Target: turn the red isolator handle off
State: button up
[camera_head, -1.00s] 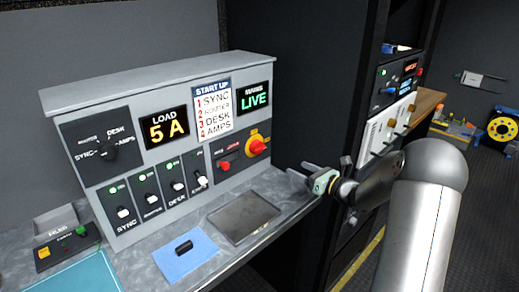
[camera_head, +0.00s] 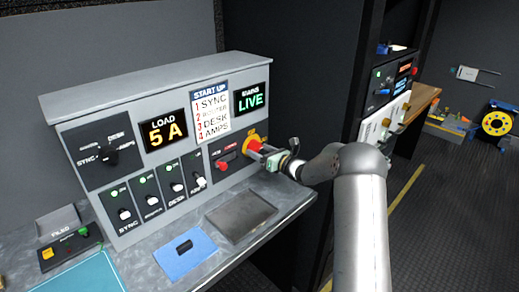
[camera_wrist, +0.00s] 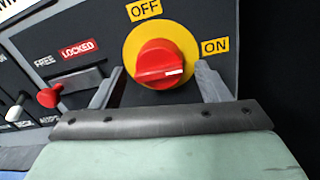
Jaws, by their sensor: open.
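The red isolator handle (camera_head: 252,146) sits on a yellow disc at the right end of the grey panel. In the wrist view the handle (camera_wrist: 158,62) lies roughly level, its white mark at the right end, on the ON side; OFF is printed above. My gripper (camera_head: 265,150) is open in front of the handle. In the wrist view its fingers stand left and right of the handle, with gaps visible; I see no contact. The mains display (camera_head: 251,97) reads LIVE.
Left of the isolator, a small red-knobbed slider (camera_wrist: 49,97) sits below FREE, beside LOCKED. Several lever switches (camera_head: 150,200) and a load display (camera_head: 164,134) reading 5 A are further left. A dark tray (camera_head: 241,216) and a blue mat (camera_head: 184,256) lie on the counter.

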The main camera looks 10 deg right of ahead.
jog(key=shift+w+a, duration=0.15)
jog(key=shift+w, duration=0.1)
jog(key=c, duration=0.9)
jog(key=shift+c, duration=0.2)
